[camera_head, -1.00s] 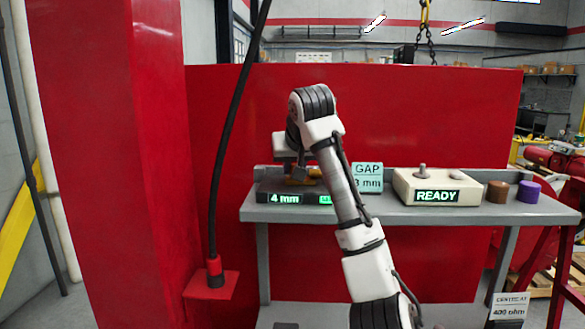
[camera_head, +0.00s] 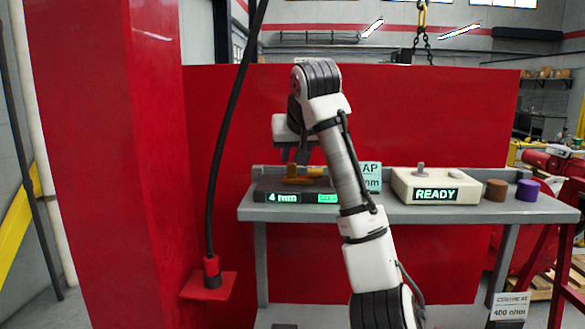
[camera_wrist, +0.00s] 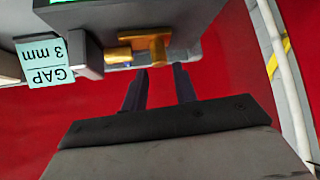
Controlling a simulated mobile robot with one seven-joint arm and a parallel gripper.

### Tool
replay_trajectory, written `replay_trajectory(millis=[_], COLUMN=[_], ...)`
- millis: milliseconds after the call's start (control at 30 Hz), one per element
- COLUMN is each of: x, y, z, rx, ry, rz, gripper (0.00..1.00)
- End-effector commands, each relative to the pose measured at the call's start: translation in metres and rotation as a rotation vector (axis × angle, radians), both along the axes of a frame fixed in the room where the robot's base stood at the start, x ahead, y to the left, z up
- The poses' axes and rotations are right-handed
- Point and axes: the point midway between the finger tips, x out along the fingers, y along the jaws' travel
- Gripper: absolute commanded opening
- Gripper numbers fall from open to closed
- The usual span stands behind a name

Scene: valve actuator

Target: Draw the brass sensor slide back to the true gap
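The brass slide (camera_head: 304,173) sits on a dark grey gauge box (camera_head: 262,190) on the shelf. The box's display reads 4 mm, and a second small green display beside it is too small to read. In the wrist view the brass slide (camera_wrist: 150,50) shows a round rod and a block beyond my fingertips. My gripper (camera_head: 297,158) is just above the slide in the head view; in the wrist view its two fingers (camera_wrist: 159,72) are apart with nothing between them. A pale card (camera_wrist: 47,62) reads GAP 3 mm; my arm partly hides it in the head view.
A cream box (camera_head: 438,186) reading READY stands to the right on the grey shelf (camera_head: 420,213). Brown (camera_head: 496,190) and purple (camera_head: 528,191) cylinders stand beyond it. A black cable (camera_head: 225,140) hangs at the left. A red panel stands behind.

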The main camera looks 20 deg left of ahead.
Motion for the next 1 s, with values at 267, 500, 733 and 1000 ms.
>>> replay_trajectory(millis=[267,500,733,1000], x=[-0.037,-0.052,-0.056,-0.056], y=[-0.024,-0.032,-0.033,-0.033], z=[0.042,0.061,0.065,0.065], rx=[-0.002,0.0,0.001,0.0], ry=[-0.006,-0.002,0.0,0.0], rz=[-0.003,-0.001,0.001,0.001], gripper=[0.28,0.28,0.28,0.28])
